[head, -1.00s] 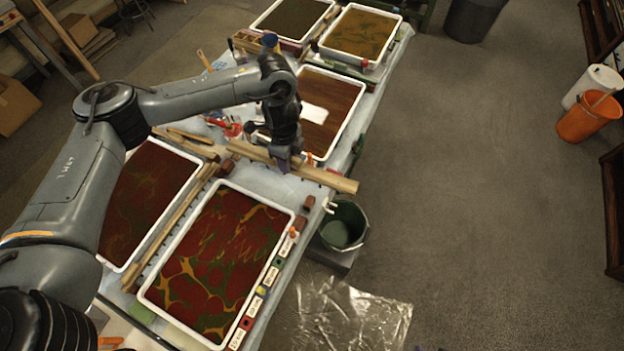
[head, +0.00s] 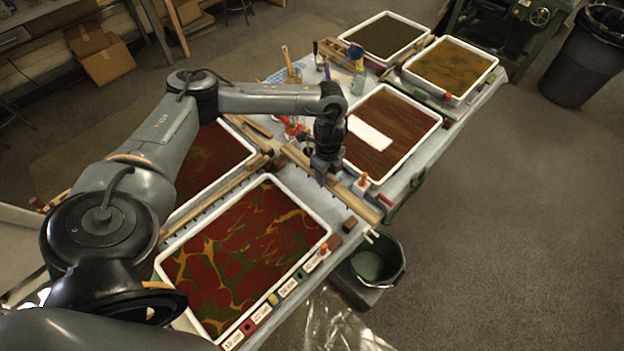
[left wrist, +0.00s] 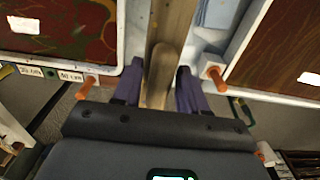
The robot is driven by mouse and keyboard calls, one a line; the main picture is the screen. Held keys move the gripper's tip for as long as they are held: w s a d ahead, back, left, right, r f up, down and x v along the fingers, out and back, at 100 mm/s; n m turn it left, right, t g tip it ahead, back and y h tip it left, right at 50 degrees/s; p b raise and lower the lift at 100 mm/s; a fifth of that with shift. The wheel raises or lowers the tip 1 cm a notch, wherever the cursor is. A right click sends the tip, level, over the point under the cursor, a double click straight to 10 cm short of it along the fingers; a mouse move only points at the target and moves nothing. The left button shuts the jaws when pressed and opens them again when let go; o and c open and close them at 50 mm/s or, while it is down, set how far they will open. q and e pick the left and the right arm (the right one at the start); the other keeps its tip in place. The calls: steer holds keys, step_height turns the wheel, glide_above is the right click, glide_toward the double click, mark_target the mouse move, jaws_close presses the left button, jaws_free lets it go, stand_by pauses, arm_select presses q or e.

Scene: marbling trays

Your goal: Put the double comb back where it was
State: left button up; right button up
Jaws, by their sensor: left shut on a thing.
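The double comb is a long pale wooden bar (head: 361,203) that lies across the table's width, between the front red-marbled tray (head: 330,231) and the brown-striped tray (head: 437,125). My left gripper (head: 324,177) comes down from above and is shut on it near its middle. In the left wrist view the wooden bar (left wrist: 172,25) runs between the two purple fingers of my left gripper (left wrist: 157,85). Any teeth under the bar are hard to make out. I cannot tell whether the bar touches the table or hangs just above it. My right gripper is not in view.
Another toothed wooden bar (head: 215,204) lies between the two red trays. A green bucket (head: 378,262) stands below the table edge. Jars and brushes (head: 292,72) crowd the far side.

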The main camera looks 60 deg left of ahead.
arm_select(q)
steer(key=a+f, duration=0.1)
steer(key=a, duration=0.1)
steer(key=s+a+f, duration=0.2)
steer(key=a, duration=0.1)
steer(key=shift+a+f, duration=0.35)
steer(key=shift+f+b, duration=0.35)
steer(key=shift+f, duration=1.6)
steer(key=shift+f, duration=0.1)
steer(key=shift+f, duration=0.5)
steer(key=o, duration=0.9)
steer(key=shift+o, duration=0.2)
steer(key=shift+r, duration=0.1)
